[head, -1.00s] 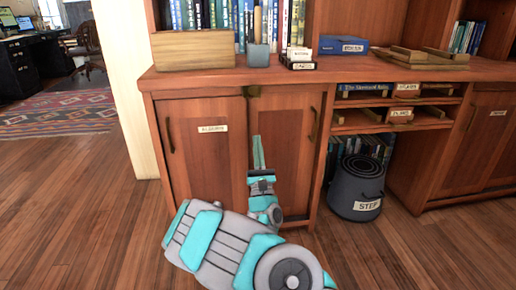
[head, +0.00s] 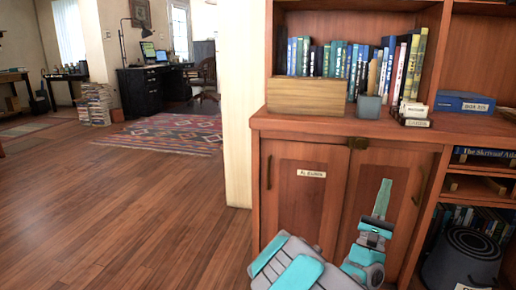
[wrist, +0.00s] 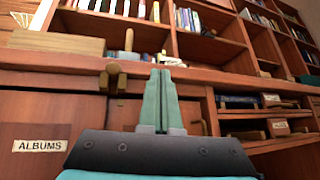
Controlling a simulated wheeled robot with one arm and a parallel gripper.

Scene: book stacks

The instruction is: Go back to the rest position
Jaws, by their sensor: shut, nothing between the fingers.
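My gripper (head: 382,200) is raised in front of the wooden cabinet (head: 300,213), at the right of the head view. Its teal fingers are together with nothing between them. In the wrist view my gripper (wrist: 161,98) points up toward the counter edge and the shelves above, its fingers side by side. My arm's grey and teal links show at the bottom of the head view. The cabinet doors are shut, and the left one bears a label, which reads ALBUMS in the wrist view (wrist: 40,145).
On the counter stand a wooden box (head: 306,97), a grey cup (head: 369,107) and a blue box (head: 464,102). Open wooden floor (head: 130,220) and a patterned rug (head: 175,133) lie at the left.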

